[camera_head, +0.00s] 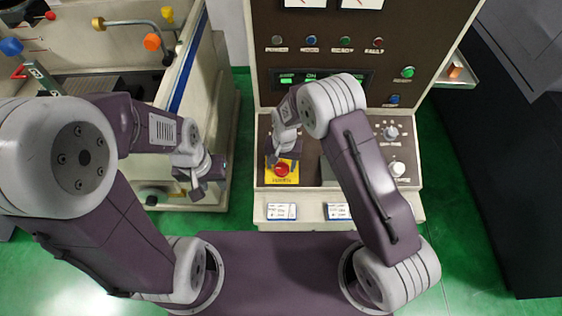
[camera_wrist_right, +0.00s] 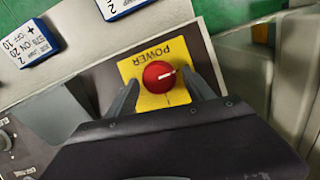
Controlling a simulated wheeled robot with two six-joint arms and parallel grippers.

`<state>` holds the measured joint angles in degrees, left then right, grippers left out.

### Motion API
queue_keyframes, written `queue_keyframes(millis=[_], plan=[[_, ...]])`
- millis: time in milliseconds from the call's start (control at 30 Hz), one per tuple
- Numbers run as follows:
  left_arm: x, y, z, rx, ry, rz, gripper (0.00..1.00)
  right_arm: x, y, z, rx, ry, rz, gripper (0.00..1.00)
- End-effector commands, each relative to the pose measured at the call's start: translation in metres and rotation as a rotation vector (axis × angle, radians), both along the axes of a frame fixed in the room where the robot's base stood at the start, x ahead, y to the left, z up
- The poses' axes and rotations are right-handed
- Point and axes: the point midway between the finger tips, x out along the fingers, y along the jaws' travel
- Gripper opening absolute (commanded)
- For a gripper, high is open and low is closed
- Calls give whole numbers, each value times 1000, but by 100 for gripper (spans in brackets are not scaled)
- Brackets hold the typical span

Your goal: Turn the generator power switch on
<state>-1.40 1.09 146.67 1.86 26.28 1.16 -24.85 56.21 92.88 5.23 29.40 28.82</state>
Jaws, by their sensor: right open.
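The generator power switch is a red round knob (camera_head: 282,169) on a yellow plate at the left of the console's sloping panel. In the right wrist view the red knob (camera_wrist_right: 159,76) has a white mark pointing right in the picture, and the yellow plate (camera_wrist_right: 182,50) reads POWER. My right gripper (camera_head: 281,160) is open above the plate. In the right wrist view its two fingers (camera_wrist_right: 163,84) stand on either side of the knob, with gaps visible; contact is not seen. My left gripper (camera_head: 197,191) hangs low beside the machine on the left, its jaw state unclear.
The generator cabinet (camera_head: 264,85) rises behind the panel, with lit green indicators (camera_head: 287,80) and several buttons. White knobs (camera_head: 397,168) sit at the panel's right. Two labelled blue-edged blocks (camera_head: 282,211) lie on the front ledge. Green floor separates the console from the left machine.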

Motion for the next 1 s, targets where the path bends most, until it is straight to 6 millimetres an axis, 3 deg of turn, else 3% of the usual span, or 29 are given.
queue_keyframes(millis=[300, 500, 533, 1000], plan=[[0, 0, 1, 0, 0, 0, 36, 0, 1, -5, 1, -2, 0, 58], [0, 0, 1, 0, 0, 0, 36, 1, 1, -5, 2, -2, 0, 3], [0, 0, 1, 0, 0, 0, 36, 1, 1, -5, 2, -2, 0, 0], [0, 0, -11, 0, 0, 0, 36, 1, -1, -7, 47, -4, -125, 0]])
